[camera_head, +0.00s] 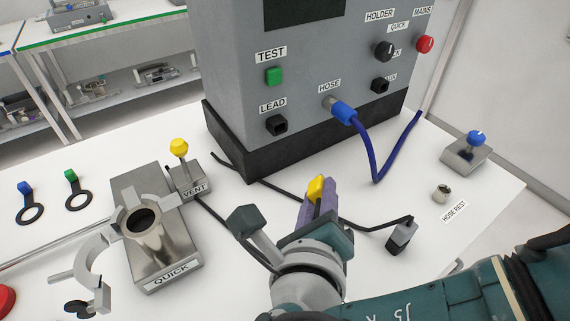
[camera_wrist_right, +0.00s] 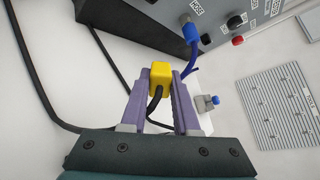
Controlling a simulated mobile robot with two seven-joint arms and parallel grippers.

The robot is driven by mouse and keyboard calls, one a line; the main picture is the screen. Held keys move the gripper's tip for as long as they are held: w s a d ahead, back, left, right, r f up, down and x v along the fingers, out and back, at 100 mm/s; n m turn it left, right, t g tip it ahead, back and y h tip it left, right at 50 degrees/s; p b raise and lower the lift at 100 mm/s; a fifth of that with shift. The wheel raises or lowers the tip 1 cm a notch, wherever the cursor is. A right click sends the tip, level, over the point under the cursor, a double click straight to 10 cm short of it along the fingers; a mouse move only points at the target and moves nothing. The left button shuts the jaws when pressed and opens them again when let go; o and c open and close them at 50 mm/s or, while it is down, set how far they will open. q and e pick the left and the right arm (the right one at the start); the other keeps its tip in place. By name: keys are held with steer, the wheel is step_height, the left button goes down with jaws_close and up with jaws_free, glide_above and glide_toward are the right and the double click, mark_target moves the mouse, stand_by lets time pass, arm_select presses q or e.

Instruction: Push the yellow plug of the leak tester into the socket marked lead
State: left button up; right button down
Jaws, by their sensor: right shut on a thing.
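The yellow plug (camera_head: 316,188) is between the purple fingers of my right gripper (camera_head: 322,193), which is shut on it. In the right wrist view the yellow plug (camera_wrist_right: 160,78) sits between the two fingertips (camera_wrist_right: 164,82), with its black cord trailing back toward the wrist. The leak tester (camera_head: 300,70) is a grey cabinet on a black base. My left gripper is not in view.
A blue hose plug (camera_head: 344,112) sits in the HOSE socket right of LEAD. A metal QUICK chamber (camera_head: 148,227) and a VENT valve with a yellow knob (camera_head: 179,148) stand at left. A black plug (camera_head: 401,236) lies at right. Black cable crosses the white table.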

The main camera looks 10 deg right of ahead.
mark_target(322, 177)
steer(key=w+n+t+y, duration=0.1)
steer(key=n, duration=0.1)
steer(key=d+n+t+y, duration=0.1)
steer(key=n+y, duration=0.1)
steer(key=n, duration=0.1)
steer(key=w+n+t+y+b, duration=0.1)
steer(key=n+t, duration=0.1)
steer(key=n, duration=0.1)
steer(key=shift+w+d+y, duration=0.15)
steer(key=shift+w+y, duration=0.15)
steer(key=n+y, duration=0.1)
steer(key=n, duration=0.1)
steer(key=w+n+y+b, duration=0.1)
steer(key=n+y, duration=0.1)
steer(key=n, duration=0.1)
steer(key=shift+w+d+t+y, duration=0.15)
steer(key=shift+d+t+y, duration=0.05)
steer(key=shift+t+y, duration=0.1)
steer(key=shift+w+a+r+n+y+b, duration=0.1)
steer(key=shift+w+a+n+y+b, duration=0.15)
steer(key=shift+w+n+y+b, duration=0.6)
steer(key=shift+w+a+r+n+y+b, duration=0.1)
steer(key=shift+w+a+n+y+b, duration=0.25)
steer(key=shift+w+n, duration=0.55)
steer(key=shift+w+a+r+n+y+b, duration=0.1)
steer(key=shift+w+a+n+y+b, duration=0.1)
steer(key=shift+w+n+y+b, duration=0.7)
